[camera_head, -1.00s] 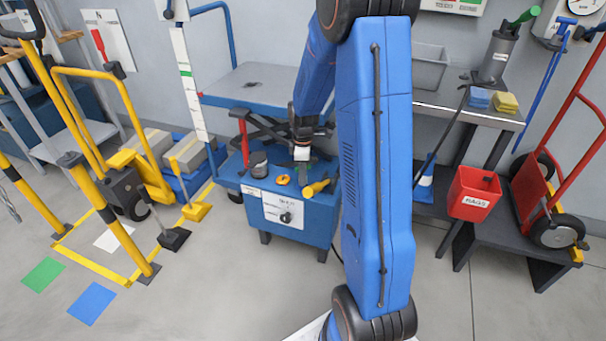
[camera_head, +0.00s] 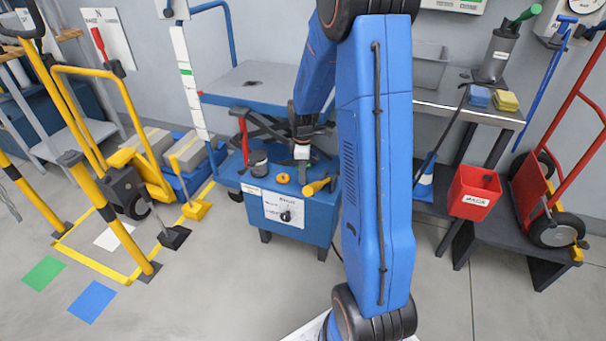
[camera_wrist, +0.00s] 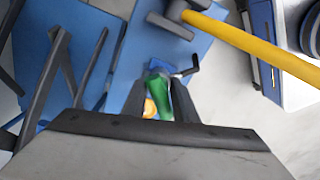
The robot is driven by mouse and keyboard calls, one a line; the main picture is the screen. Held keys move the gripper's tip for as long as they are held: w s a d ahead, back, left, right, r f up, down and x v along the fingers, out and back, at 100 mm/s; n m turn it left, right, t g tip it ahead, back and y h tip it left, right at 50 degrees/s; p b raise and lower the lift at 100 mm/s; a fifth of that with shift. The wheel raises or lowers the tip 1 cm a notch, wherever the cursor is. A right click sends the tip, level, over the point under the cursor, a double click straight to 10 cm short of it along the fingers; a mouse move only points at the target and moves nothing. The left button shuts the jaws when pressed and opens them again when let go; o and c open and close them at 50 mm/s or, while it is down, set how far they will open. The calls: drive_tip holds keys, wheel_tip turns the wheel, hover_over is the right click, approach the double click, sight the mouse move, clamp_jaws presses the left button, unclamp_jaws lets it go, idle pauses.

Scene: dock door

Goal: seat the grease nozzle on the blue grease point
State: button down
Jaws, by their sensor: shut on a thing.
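My gripper (camera_wrist: 160,95) is shut on a green piece (camera_wrist: 157,92), which I take to be the grease nozzle. It shows between the dark fingers in the wrist view. In the head view my gripper (camera_head: 302,165) is low over the top of the blue cabinet (camera_head: 318,218). A small blue piece (camera_wrist: 158,67) shows just past the green piece and may be the blue grease point. I cannot tell whether the two touch.
A dark cylinder (camera_head: 258,164), an orange ring (camera_head: 283,179) and a yellow-handled part (camera_head: 317,187) are close by on the cabinet top. A blue lift table (camera_head: 255,85) stands behind. Open floor lies in front.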

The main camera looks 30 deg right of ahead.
drive_tip(key=shift+f, duration=0.65)
drive_tip(key=c, duration=1.7)
unclamp_jaws()
drive_tip(key=shift+r, duration=0.15)
drive_tip(key=shift+r, duration=5.35)
